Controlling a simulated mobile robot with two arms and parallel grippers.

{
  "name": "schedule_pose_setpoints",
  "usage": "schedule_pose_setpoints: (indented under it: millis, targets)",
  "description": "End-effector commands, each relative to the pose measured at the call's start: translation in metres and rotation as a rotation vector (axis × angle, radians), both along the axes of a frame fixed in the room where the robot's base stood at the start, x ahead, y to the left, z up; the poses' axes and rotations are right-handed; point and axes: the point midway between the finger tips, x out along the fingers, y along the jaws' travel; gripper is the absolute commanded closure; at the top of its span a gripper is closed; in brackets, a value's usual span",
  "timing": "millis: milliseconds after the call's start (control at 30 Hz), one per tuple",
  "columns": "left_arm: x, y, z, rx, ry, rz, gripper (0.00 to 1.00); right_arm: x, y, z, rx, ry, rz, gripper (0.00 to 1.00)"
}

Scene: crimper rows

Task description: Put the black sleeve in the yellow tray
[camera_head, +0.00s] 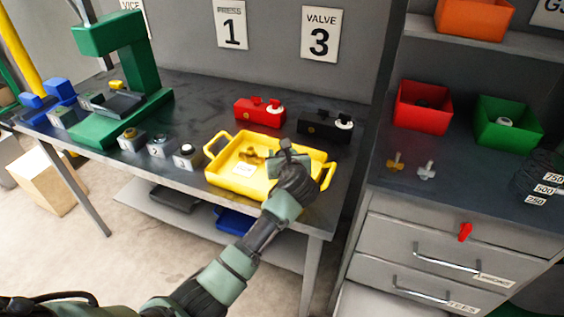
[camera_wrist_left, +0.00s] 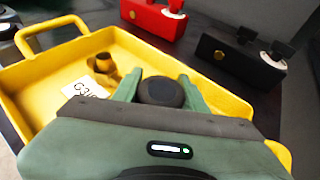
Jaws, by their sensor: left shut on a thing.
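The yellow tray (camera_head: 222,183) stands on the dark workbench, with a handle at each end. It holds a brass-coloured fitting (camera_head: 250,156) and a white label. My left gripper (camera_head: 284,152) is over the right part of the tray. In the left wrist view its green fingers (camera_wrist_left: 159,82) are shut on a round black piece, which looks like the black sleeve (camera_wrist_left: 160,93). The gripper hides much of the sleeve in the head view. I cannot tell whether the sleeve touches the tray floor. My right gripper is not in view.
A red block (camera_head: 259,112) and a black block (camera_head: 324,126) stand behind the tray. Several small grey blocks and a green press (camera_head: 128,75) are to its left. Red (camera_head: 422,108) and green (camera_head: 507,125) bins sit on the right cabinet.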

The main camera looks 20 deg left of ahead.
Motion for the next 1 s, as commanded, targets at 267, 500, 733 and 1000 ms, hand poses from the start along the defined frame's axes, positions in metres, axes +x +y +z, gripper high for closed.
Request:
schedule_pose_setpoints:
  millis: [267,500,733,1000]
  targets:
    - [0.000,-0.001,-0.031,-0.002,0.000,-0.001,0.98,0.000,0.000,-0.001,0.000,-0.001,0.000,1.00]
    - [0.000,0.000,-0.032,0.000,0.001,0.000,0.98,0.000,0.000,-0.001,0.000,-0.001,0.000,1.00]
    - [0.000,0.000,-0.034,0.000,0.001,0.000,0.36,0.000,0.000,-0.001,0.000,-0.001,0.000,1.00]
    - [0.000,0.000,-0.032,-0.001,0.000,0.000,0.36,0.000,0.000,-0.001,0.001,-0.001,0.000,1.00]
